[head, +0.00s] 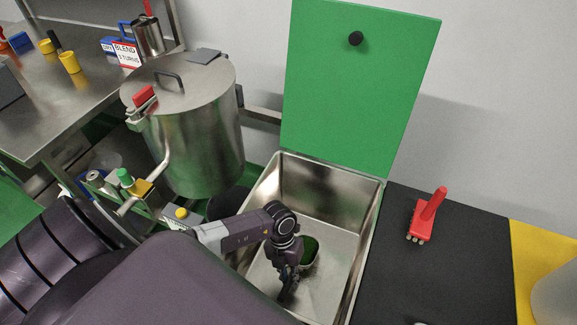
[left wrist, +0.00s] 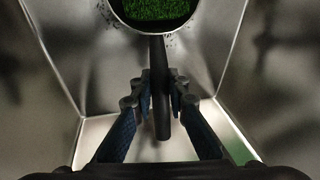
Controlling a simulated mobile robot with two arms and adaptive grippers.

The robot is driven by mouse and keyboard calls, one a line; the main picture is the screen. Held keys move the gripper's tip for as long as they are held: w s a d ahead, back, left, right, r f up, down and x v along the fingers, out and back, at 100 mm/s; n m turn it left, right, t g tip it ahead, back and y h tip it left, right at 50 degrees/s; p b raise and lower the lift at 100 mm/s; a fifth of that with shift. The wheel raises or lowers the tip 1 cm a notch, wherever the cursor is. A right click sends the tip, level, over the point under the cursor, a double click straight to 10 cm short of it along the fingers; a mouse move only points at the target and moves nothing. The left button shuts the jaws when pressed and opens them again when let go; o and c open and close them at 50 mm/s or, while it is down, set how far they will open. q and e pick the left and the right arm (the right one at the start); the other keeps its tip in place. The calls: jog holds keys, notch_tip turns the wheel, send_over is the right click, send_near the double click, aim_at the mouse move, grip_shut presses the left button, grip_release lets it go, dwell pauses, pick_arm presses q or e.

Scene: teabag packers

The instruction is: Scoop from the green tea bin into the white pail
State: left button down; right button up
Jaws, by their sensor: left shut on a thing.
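The green tea bin (head: 366,240) is an open steel box with its green lid (head: 360,85) raised. My left gripper (head: 288,288) reaches down inside it. In the left wrist view my left gripper (left wrist: 161,105) is shut on the dark handle of a scoop (left wrist: 163,85). The scoop's round bowl holds green tea (left wrist: 155,8), which also shows beside the gripper in the head view (head: 309,250). Dark specks lie on the steel around the bowl. Whether the scoop touches the bin floor is unclear. I cannot make out the white pail for certain. My right gripper is not in view.
A steel drum (head: 195,130) with a lid and handle stands left of the bin. A red brush (head: 427,215) lies on the black surface at the right. A pale rounded container (head: 557,297) is cut off at the right edge. A steel table (head: 70,105) stands far left.

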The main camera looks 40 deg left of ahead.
pick_arm(q)
jog(key=shift+d+r+p, duration=0.2)
jog(key=shift+r+p, duration=0.8)
jog(key=shift+r, duration=0.2)
notch_tip(320, 180, up, 41)
jog(key=p, duration=2.2)
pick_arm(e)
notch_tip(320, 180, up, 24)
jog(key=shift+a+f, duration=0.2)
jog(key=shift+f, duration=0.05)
pick_arm(q)
jog(key=shift+d, duration=0.1)
